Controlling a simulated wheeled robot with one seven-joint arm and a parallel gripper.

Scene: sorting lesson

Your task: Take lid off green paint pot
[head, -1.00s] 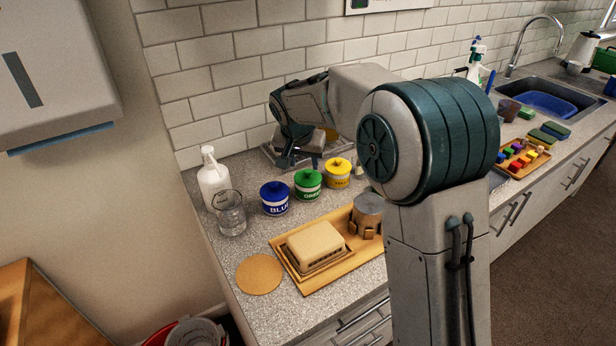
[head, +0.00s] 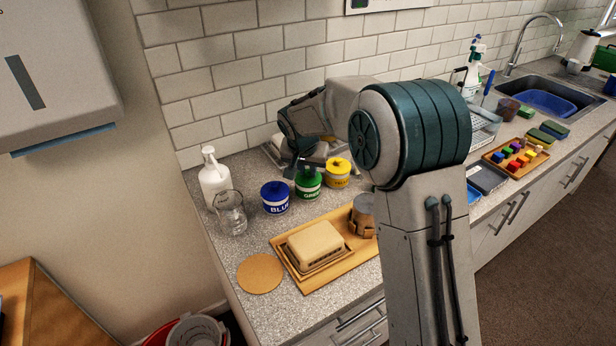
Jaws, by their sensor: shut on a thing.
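The green paint pot (head: 308,190) stands on the counter between the blue pot (head: 275,204) and the yellow pot (head: 338,178). The blue and yellow pots have their knobbed lids on. My gripper (head: 306,168) is right over the green pot, pointing down, with its fingers at the lid's knob. It is shut on the green lid (head: 303,177). The fingers hide the knob and much of the lid. I see no clear gap between lid and pot.
A clear glass (head: 231,213) and a white pump bottle (head: 213,178) stand to the left. A wooden tray (head: 312,284) with a butter dish (head: 316,246) and a metal cup (head: 362,214) lies in front. Bare counter shows around a round cork mat (head: 260,273).

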